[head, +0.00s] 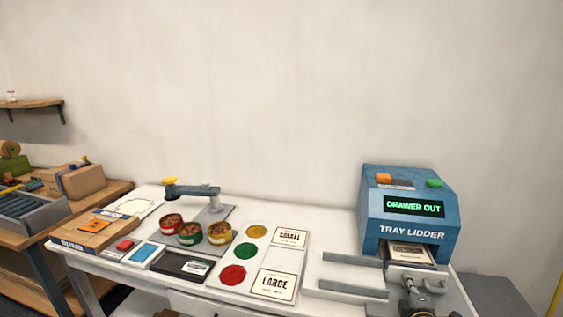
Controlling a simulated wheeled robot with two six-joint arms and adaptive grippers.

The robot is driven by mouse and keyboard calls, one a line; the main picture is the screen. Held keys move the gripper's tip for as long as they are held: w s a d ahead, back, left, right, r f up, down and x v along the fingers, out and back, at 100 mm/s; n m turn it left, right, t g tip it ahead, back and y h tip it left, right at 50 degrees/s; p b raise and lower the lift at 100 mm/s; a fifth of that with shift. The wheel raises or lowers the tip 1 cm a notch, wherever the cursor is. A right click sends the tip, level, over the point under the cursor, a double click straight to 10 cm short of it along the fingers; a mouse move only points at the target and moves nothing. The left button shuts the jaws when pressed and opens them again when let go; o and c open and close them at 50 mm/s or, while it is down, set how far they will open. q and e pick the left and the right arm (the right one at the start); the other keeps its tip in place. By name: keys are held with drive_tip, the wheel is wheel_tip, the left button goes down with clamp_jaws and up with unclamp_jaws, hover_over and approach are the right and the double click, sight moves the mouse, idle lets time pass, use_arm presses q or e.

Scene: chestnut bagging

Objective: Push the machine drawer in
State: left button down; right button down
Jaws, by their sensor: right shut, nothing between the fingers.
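The blue tray lidder machine (412,212) stands at the right end of the white table, its screen reading "DRAWER OUT". Its drawer (408,251) sticks out of the front opening, with a pale labelled surface on it. My right gripper (408,275) is shut and empty, right at the front of the drawer; I cannot tell if it touches. It hides the drawer's front edge. My left gripper is not in view.
Two grey rails (346,290) lie left of the drawer. Several round tins (190,233), coloured discs and a "LARGE" card (274,284) lie on the table (240,300). A lever device (195,190) stands behind the tins. A wooden bench (115,190) is at the left.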

sight(402, 265)
drive_tip(key=shift+w, duration=0.15)
idle(0.3)
drive_tip(key=shift+r+x, duration=0.15)
drive_tip(key=shift+x, duration=0.95)
drive_tip(key=shift+r+x, duration=0.2)
drive_tip(key=shift+x, duration=0.85)
drive_tip(key=shift+r+x, duration=0.15)
drive_tip(key=shift+x, duration=0.95)
drive_tip(key=shift+f+v, duration=0.2)
drive_tip(key=shift+v, duration=1.1)
drive_tip(key=shift+f+v, duration=0.2)
drive_tip(key=shift+v, duration=1.15)
drive_tip(key=shift+f+v, duration=0.2)
drive_tip(key=shift+v, duration=1.1)
